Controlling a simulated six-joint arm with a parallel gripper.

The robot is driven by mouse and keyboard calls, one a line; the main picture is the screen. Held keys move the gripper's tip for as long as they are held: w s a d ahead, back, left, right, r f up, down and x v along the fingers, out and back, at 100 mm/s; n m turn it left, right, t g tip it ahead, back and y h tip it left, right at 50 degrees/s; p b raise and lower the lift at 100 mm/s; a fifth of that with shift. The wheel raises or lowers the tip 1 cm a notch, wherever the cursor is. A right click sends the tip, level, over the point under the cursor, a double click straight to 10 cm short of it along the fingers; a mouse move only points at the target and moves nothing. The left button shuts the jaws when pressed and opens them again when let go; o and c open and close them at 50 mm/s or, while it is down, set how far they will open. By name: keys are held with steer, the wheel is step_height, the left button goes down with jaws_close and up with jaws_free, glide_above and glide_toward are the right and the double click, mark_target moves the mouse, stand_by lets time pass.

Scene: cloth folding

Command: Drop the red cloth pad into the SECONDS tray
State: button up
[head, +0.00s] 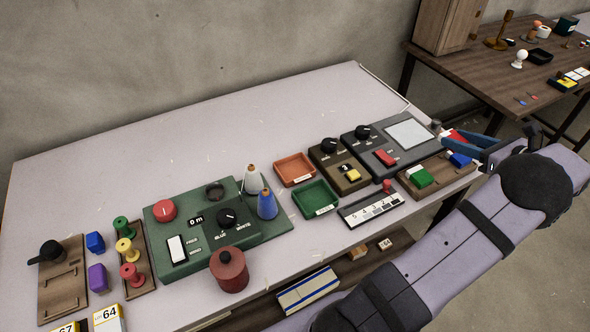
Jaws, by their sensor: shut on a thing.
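My gripper (470,141) is at the right end of the pale table, above the wooden pad holder. It is shut on the red cloth pad (456,136), which shows partly between and beside the blue fingers. Two small trays lie on the table: an orange-brown tray (294,169) and, in front of it, a green tray (316,198). Both look empty. Each has a white label on its front rim, too small to read, so I cannot tell which is SECONDS. The trays are well left of my gripper.
The wooden holder (409,186) carries a green pad (421,178) and a blue pad (460,160). Dark control boxes (341,167) and a white numbered strip (371,209) lie between gripper and trays. A green console with white and blue cones (267,204) stands left of the trays.

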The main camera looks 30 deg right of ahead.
steer(key=w+a+r+n+g+y+p, duration=0.1)
steer(key=w+a+r+n+y+p, duration=0.2)
steer(key=w+a, duration=0.55)
steer(key=w+a+r+n+y+p, duration=0.2)
steer(key=w+a+r+y+p, duration=0.1)
steer(key=w+a, duration=0.55)
steer(key=w+a+n+g+y+p, duration=0.25)
steer(key=w+a, duration=0.35)
steer(key=a, duration=0.5)
steer(key=s+a+f+n+y, duration=0.1)
steer(key=s+a+f, duration=0.1)
steer(key=a+f, duration=0.2)
steer(key=shift+s+a+f+p, duration=0.3)
steer(key=shift+a, duration=0.2)
steer(key=shift+n+g, duration=0.25)
step_height(320, 180, down, 6)
steer(key=b, duration=0.5)
steer(key=shift+b, duration=0.35)
